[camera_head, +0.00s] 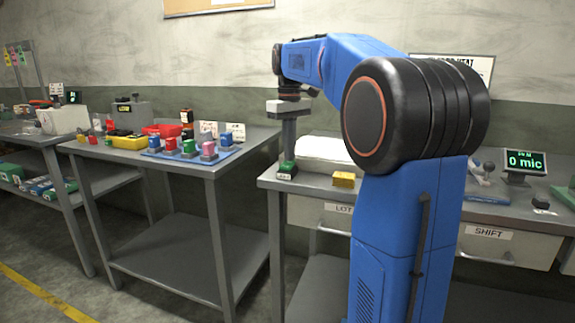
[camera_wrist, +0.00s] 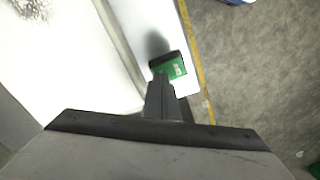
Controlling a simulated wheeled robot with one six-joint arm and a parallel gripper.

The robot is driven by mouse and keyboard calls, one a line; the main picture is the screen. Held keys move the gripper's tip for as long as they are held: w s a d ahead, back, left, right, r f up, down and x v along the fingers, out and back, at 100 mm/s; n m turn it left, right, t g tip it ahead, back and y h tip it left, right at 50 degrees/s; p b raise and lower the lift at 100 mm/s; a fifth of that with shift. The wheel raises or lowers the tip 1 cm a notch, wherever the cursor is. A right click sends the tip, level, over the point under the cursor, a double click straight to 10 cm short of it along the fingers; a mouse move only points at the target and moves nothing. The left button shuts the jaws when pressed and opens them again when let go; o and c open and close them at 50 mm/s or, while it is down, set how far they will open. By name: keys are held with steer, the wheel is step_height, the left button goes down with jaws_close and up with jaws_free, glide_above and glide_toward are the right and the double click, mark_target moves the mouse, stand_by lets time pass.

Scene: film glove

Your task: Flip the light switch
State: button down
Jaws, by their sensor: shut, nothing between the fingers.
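A small green box (camera_head: 287,169) with a pale label sits near the left corner of the right-hand bench; it may be the light switch, but I cannot read its label. My gripper (camera_head: 289,157) is shut and empty, pointing straight down over this box. In the wrist view, the green box (camera_wrist: 178,69) with a dark strip lies just beyond my shut fingertips (camera_wrist: 160,80). I cannot tell whether the fingertips touch it. The fingers hide part of it.
A yellow block (camera_head: 344,180) and a white tray (camera_head: 325,150) stand on the same bench (camera_head: 300,187), close to my gripper. A display reading "0 mic" (camera_head: 525,161) stands to the right. The left bench holds a blue mat (camera_head: 232,152) with several coloured blocks.

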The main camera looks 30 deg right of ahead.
steer(key=shift+f, duration=0.55)
stand_by(0.4)
steer(key=shift+r, duration=3.55)
steer(key=s+a+f+t, duration=0.1)
steer(key=s+a+f, duration=0.4)
steer(key=s, duration=0.3)
steer(key=s+a+f+t, duration=0.1)
steer(key=s+a+f, duration=0.45)
steer(key=s, duration=0.25)
steer(key=s+a+f+t, duration=0.1)
steer(key=s+a+f, duration=0.1)
steer(key=s+f, duration=0.5)
steer(key=s+a+f+m+t, duration=0.1)
steer(key=s+a+f, duration=0.2)
steer(key=s+f, duration=0.4)
step_height(320, 180, down, 4)
steer(key=shift+s+a+r+m+t, duration=0.2)
steer(key=shift+m+t, duration=0.1)
steer(key=shift+t, duration=0.1)
